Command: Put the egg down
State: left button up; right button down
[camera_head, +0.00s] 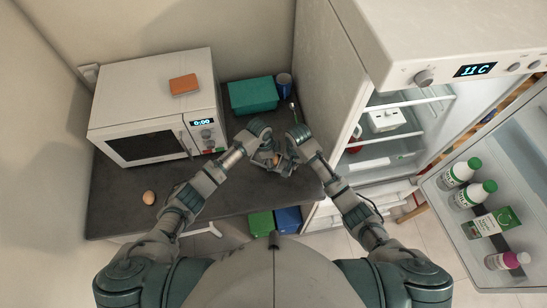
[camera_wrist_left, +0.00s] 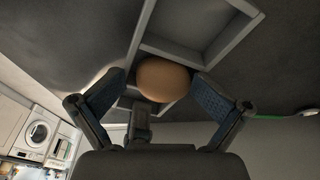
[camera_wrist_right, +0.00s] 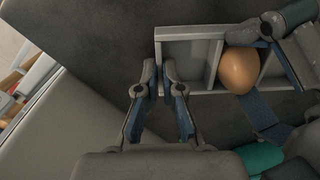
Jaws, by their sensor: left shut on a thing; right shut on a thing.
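A brown egg (camera_wrist_left: 163,80) is between the fingers of my left gripper (camera_wrist_left: 160,95), which is shut on it. In the right wrist view the same egg (camera_wrist_right: 240,70) is at the grey divided tray (camera_wrist_right: 188,34), over or partly in a compartment; I cannot tell if it touches the bottom. My right gripper (camera_wrist_right: 160,92) is closed on the tray's near left end. In the head view my left gripper (camera_head: 268,150) and right gripper (camera_head: 291,155) meet over the tray, which they largely hide. A second egg (camera_head: 148,197) lies on the counter's left part.
A white microwave (camera_head: 150,110) with an orange-brown block (camera_head: 184,85) on top stands left on the dark counter (camera_head: 115,205). A teal box (camera_head: 253,96) and dark cup (camera_head: 284,85) are behind. An open fridge (camera_head: 395,125) is at right. The counter's left front is mostly clear.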

pick_arm(q)
jog(key=shift+a+f, duration=0.15)
jog(key=shift+a, duration=0.1)
pick_arm(e)
jog(key=shift+s+d+f, duration=0.1)
jog(key=shift+d+f, duration=0.05)
jog(key=shift+f, duration=0.1)
pick_arm(q)
jog(key=shift+r, duration=0.5)
pick_arm(e)
jog(key=shift+s+f, duration=0.1)
pick_arm(q)
jog(key=v, duration=1.2)
jog(key=shift+r, duration=0.35)
jog(key=shift+d, duration=0.1)
pick_arm(e)
jog(key=c, duration=1.4)
grip_release()
jog(key=shift+c, duration=0.2)
jog(key=shift+o, duration=1)
pick_arm(q)
jog(key=shift+w+d+f, duration=0.1)
jog(key=shift+w, duration=0.05)
pick_arm(e)
jog(key=shift+w, duration=0.2)
